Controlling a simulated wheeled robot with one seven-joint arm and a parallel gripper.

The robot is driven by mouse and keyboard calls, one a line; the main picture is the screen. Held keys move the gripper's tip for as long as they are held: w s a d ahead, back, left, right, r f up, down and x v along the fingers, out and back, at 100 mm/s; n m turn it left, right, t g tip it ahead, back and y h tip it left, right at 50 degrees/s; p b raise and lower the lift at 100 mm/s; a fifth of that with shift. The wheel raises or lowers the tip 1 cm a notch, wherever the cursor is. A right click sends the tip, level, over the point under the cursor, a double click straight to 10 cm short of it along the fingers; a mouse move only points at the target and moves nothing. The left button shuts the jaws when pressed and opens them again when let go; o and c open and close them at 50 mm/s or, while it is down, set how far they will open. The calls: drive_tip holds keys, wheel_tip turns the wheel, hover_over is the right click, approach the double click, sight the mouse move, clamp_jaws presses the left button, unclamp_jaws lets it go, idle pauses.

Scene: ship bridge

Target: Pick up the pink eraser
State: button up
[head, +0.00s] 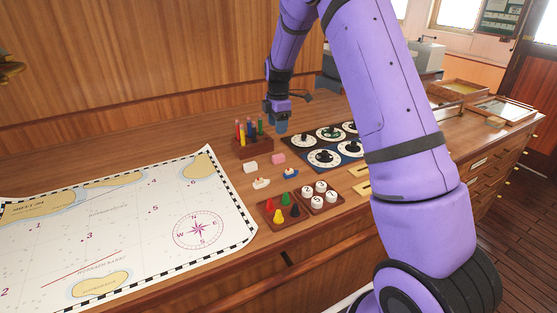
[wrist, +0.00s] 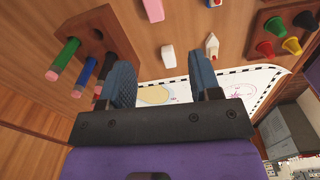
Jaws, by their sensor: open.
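The pink eraser (head: 278,158) lies on the wooden counter, right of a white eraser (head: 250,166) and beside the pen block. In the wrist view the pink eraser (wrist: 153,10) shows at the top edge, partly cut off, beyond my fingertips. My gripper (head: 281,126) is above the counter, behind and above the pink eraser in the head view. In the wrist view my gripper (wrist: 162,80) has its two blue fingers apart with nothing between them. The white eraser (wrist: 168,56) shows in the gap beyond the fingers.
A wooden block with coloured pens (head: 250,146) stands close to my gripper. Two small boat models (head: 261,183) lie in front of the erasers. A tray of coloured cones (head: 279,222), dial panels (head: 322,158) and a large chart (head: 130,232) surround the area.

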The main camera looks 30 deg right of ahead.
sight(277, 156)
drive_tip(key=shift+n, duration=0.5)
drive_tip(key=f, duration=0.9)
drive_tip(key=w+f, duration=0.1)
drive_tip(key=f, duration=0.3)
drive_tip(key=shift+d+f, duration=0.25)
drive_tip(key=shift+f, duration=0.15)
drive_tip(key=c, duration=1)
